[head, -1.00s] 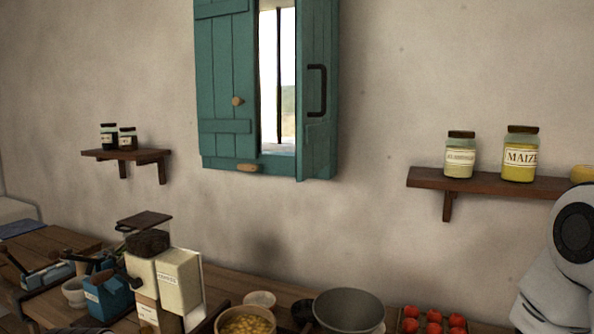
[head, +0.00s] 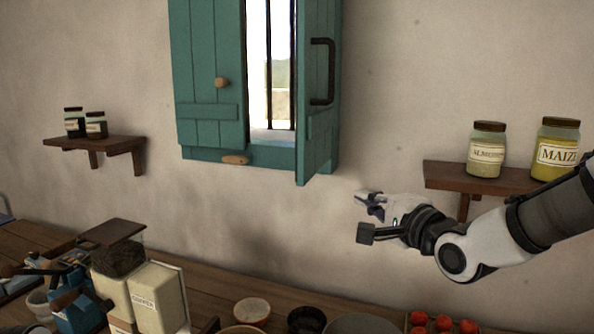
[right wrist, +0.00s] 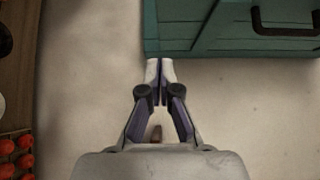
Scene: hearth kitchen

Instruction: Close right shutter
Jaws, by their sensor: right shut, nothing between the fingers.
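The teal right shutter (head: 313,150) stands partly open, swung out from the window, with a dark bar handle (head: 331,72) on its face. The teal left shutter (head: 212,60) lies across the left of the opening and has a round wooden knob. A bright gap with dark bars shows between them. My right gripper (head: 370,203) is shut and empty, below and right of the right shutter, apart from it. In the right wrist view its fingertips (right wrist: 160,68) meet just short of the teal wood (right wrist: 200,30), with the handle (right wrist: 285,25) farther right. My left gripper is out of view.
A right wall shelf (head: 438,176) holds jars behind my right arm. A left shelf (head: 100,144) also holds jars. The counter below carries a coffee canister (head: 156,293), bowls and red tomatoes (head: 443,322). The wall between window and right shelf is bare.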

